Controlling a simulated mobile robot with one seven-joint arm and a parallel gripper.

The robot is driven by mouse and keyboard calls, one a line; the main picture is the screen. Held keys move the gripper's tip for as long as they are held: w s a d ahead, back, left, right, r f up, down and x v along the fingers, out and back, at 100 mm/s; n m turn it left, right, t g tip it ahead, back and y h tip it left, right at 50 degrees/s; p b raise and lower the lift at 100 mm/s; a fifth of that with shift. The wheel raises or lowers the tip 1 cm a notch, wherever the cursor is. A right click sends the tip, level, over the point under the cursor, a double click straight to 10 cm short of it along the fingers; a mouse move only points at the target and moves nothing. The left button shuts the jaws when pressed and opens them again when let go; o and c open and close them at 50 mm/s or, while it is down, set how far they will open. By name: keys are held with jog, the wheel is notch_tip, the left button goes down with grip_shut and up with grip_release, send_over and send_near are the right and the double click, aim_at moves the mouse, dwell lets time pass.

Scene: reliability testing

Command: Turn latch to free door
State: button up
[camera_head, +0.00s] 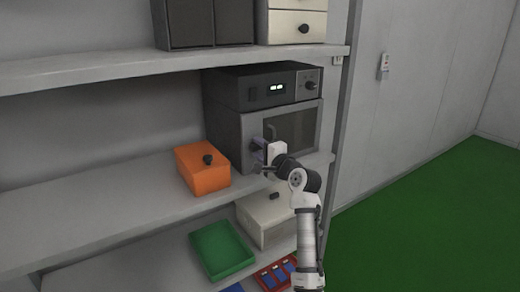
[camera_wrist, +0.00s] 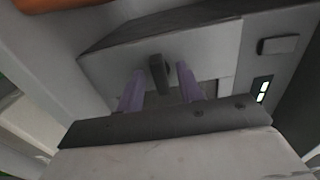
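A dark grey cabinet (camera_head: 230,138) with a windowed door (camera_head: 300,130) stands on the middle shelf. The door looks shut. A dark latch handle (camera_wrist: 157,74) sticks out from the front face; it also shows in the head view (camera_head: 270,131), partly hidden by my wrist. My gripper (camera_wrist: 160,82) is at the front face, with its two purple fingers spread on either side of the latch. Gaps show between the latch and both fingers. In the head view my gripper (camera_head: 258,149) points at the door's left part, and its fingertips are small there.
An orange box with a black knob (camera_head: 203,170) stands close on the left. A white box (camera_head: 265,215) and a green tray (camera_head: 222,250) are on the shelf below.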

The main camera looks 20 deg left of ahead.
grip_shut()
jog(key=shift+f+n+b, duration=0.1)
jog(key=shift+n+b, duration=0.25)
jog(key=shift+n, duration=0.05)
jog(key=n+b, duration=0.2)
jog(key=shift+f+n, duration=0.1)
jog(key=shift+n, duration=0.3)
jog(key=n+b, duration=0.4)
jog(key=n, duration=0.1)
jog(key=shift+n, duration=0.3)
jog(key=n+b, duration=0.3)
jog(key=n, duration=0.1)
jog(key=n+b, duration=0.2)
jog(key=n, duration=0.2)
jog(key=shift+r+n, duration=0.2)
jog(key=shift+n, duration=0.3)
